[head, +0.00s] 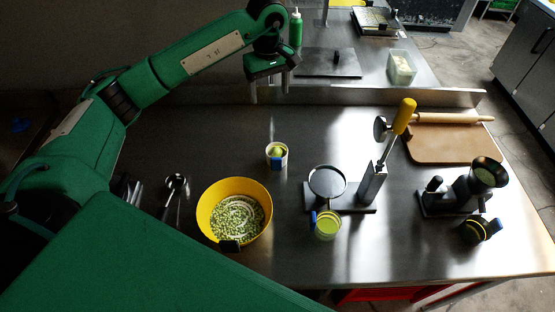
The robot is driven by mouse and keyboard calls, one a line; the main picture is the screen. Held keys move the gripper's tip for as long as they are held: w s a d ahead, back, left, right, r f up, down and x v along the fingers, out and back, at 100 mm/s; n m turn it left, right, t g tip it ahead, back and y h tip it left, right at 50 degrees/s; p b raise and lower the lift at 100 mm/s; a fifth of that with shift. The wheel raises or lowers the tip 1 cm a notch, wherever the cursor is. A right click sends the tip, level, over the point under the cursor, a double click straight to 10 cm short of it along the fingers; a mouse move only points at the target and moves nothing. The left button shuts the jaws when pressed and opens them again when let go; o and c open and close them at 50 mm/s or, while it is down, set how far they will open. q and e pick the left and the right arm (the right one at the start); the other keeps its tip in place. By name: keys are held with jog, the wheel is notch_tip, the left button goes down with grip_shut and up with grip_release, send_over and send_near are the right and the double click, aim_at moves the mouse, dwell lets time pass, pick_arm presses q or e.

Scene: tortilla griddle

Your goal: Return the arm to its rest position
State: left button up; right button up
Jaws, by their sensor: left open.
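My left arm is green and reaches in from the left in the head view. My left gripper (268,91) hangs above the back edge of the steel table, fingers pointing down. Its two fingers are spread apart with nothing between them. It is clear of the objects on the table. My right gripper is not in the picture.
A yellow bowl (205,213) of green grains, a small cup (277,163), a press (369,187) with a yellow handle, a green cup (327,232) and a dark grinder (460,196) stand on the table (220,140). A brown board (450,148) lies back right.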

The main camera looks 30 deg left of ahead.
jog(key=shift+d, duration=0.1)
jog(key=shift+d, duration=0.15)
